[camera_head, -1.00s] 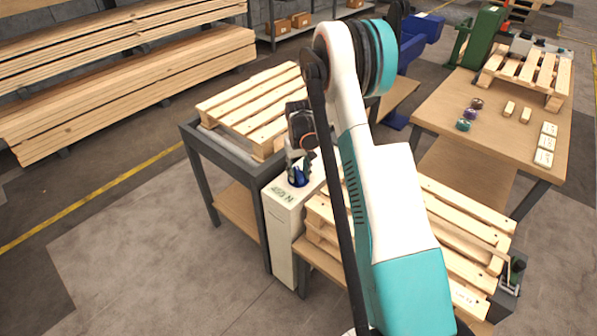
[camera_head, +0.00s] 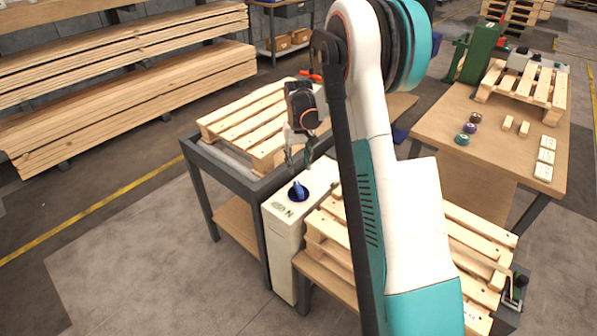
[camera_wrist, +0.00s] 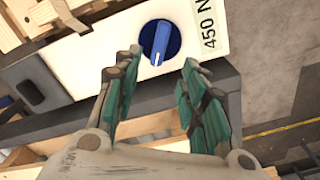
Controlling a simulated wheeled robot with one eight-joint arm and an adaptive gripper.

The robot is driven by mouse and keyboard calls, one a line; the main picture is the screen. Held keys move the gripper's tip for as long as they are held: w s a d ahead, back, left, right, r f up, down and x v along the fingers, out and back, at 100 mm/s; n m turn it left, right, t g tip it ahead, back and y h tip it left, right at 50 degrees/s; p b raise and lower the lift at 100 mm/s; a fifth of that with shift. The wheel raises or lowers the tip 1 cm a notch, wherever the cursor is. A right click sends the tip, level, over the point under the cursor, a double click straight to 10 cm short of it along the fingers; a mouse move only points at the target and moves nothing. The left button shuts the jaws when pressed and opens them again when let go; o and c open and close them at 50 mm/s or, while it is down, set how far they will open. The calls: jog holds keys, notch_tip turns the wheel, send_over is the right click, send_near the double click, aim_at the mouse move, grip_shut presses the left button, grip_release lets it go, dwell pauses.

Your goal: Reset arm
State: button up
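My gripper (camera_head: 299,152) hangs above the white post with the blue knob, apart from it. In the wrist view my gripper (camera_wrist: 158,95) has its two teal-padded fingers spread with nothing between them. The blue knob (camera_head: 298,191) sits on a dark round dial on top of the white post (camera_head: 283,236). In the wrist view the knob (camera_wrist: 161,42) lies beyond the fingertips, beside a "450 N" label (camera_wrist: 209,25). My arm crosses the middle of the head view and hides part of the tables behind it.
A pallet (camera_head: 250,125) lies on the grey-framed table (camera_head: 196,150) left of the post. More pallets (camera_head: 470,245) are stacked at right. A wooden workbench (camera_head: 440,120) carries small coloured pucks, blocks and a pallet. Lumber stacks (camera_head: 120,95) stand behind. Floor at front left is clear.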

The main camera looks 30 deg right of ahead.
jog(key=shift+r, duration=0.4)
jog(key=s+a+r+n+t, duration=0.1)
jog(key=s+a+r+t, duration=0.1)
jog(key=s+a+r, duration=0.5)
jog(key=s+a+r+t, duration=0.1)
jog(key=s+a+r, duration=0.35)
jog(key=r, duration=0.55)
jog(key=s+a+r+t, duration=0.1)
jog(key=s+a, duration=0.3)
jog(key=s, duration=0.6)
jog(key=s+a+n+t, duration=0.1)
jog(key=s+a+t, duration=0.2)
jog(key=s, duration=0.6)
jog(key=shift+s+a+r+n, duration=0.3)
jog(key=shift+s+a+r, duration=0.1)
jog(key=shift+a, duration=0.3)
